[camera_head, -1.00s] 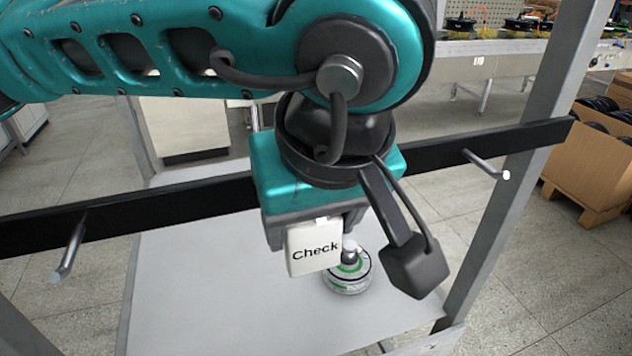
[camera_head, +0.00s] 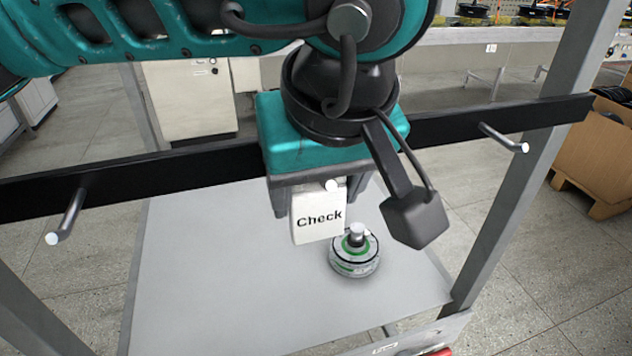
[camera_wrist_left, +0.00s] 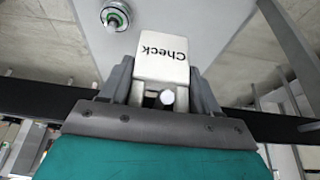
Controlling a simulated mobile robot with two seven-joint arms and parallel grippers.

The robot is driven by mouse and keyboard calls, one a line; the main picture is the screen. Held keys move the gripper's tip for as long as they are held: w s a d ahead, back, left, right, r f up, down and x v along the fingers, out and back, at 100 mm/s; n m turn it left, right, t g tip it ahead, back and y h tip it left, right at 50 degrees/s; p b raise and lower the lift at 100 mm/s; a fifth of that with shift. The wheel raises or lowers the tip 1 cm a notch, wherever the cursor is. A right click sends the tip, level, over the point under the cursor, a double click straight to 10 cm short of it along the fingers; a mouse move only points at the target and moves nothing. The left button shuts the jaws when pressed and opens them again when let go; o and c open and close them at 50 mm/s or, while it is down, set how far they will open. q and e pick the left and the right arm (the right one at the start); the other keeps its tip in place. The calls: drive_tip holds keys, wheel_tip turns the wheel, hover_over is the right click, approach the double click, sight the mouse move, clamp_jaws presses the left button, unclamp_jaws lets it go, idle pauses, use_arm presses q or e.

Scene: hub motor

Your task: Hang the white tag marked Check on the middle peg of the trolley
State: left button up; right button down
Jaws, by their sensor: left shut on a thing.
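The white tag marked Check (camera_head: 318,216) hangs upright from my left gripper (camera_head: 318,194), which is shut on its upper part. The tag is in front of the trolley's black crossbar (camera_head: 195,168). The round bright tip of the middle peg (camera_head: 331,185) shows at the tag's top edge. In the left wrist view the tag (camera_wrist_left: 162,60) sits between the two fingers, and the peg tip (camera_wrist_left: 167,97) shows between them beside the tag's upper end. I cannot tell whether the peg passes through the tag's opening. My right gripper is not in view.
A left peg (camera_head: 67,216) and a right peg (camera_head: 503,137) stick out of the crossbar, both bare. A round part with a green ring (camera_head: 354,252) stands on the grey trolley shelf (camera_head: 230,290) below. A grey post (camera_head: 530,150) rises at the right.

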use_arm(q)
drive_tip(key=o, duration=1.1)
drive_tip(key=shift+o, duration=0.2)
